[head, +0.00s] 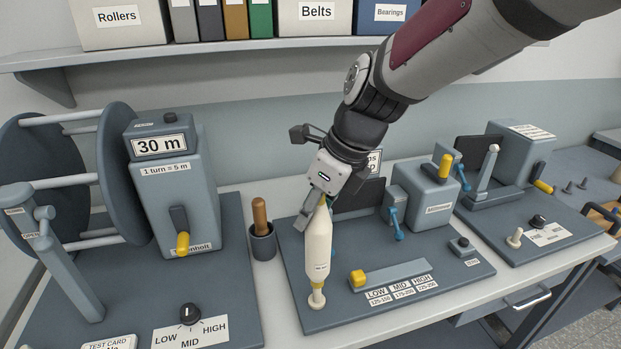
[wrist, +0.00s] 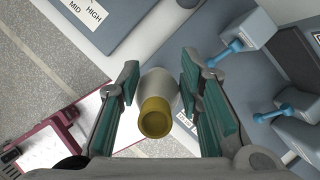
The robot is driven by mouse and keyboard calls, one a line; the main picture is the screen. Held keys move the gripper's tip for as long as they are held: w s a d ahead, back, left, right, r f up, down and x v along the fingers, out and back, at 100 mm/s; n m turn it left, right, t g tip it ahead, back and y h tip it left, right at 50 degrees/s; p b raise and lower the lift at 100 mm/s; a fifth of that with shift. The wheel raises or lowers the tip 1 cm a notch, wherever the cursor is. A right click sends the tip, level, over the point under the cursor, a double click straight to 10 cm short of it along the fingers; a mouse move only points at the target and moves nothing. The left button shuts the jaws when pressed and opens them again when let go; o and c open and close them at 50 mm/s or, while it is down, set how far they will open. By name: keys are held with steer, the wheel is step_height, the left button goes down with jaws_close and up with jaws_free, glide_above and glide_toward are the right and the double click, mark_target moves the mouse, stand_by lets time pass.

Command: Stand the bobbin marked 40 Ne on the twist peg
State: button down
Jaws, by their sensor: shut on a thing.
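A cream bobbin (head: 319,243) with a small label too small to read hangs upright, slightly tilted, below my gripper (head: 325,203) in the head view. My gripper is shut on its top end. In the wrist view the bobbin's olive-yellow end (wrist: 155,119) shows between the two fingers of my gripper (wrist: 158,100). A pale peg (head: 317,300) shows directly under the bobbin at the front left of the middle machine's base. The bobbin's lower end meets or overlaps it in the picture; I cannot tell if it is seated.
A similar pale peg (head: 515,238) stands on the right machine's base. A wooden-handled tool in a dark cup (head: 262,243) stands left of the bobbin. A yellow-ended slider (head: 358,278) lies right of it. A large reel (head: 103,172) and 30 m counter fill the left.

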steer(key=shift+f, duration=0.1)
stand_by(0.3)
steer(key=shift+f, duration=0.35)
steer(key=shift+f+b, duration=0.35)
steer(key=shift+f, duration=0.65)
steer(key=shift+f+b, duration=0.6)
steer(key=shift+f, duration=0.75)
steer(key=c, duration=1.1)
jaws_free()
steer(key=shift+o, duration=0.2)
steer(key=v, duration=1.2)
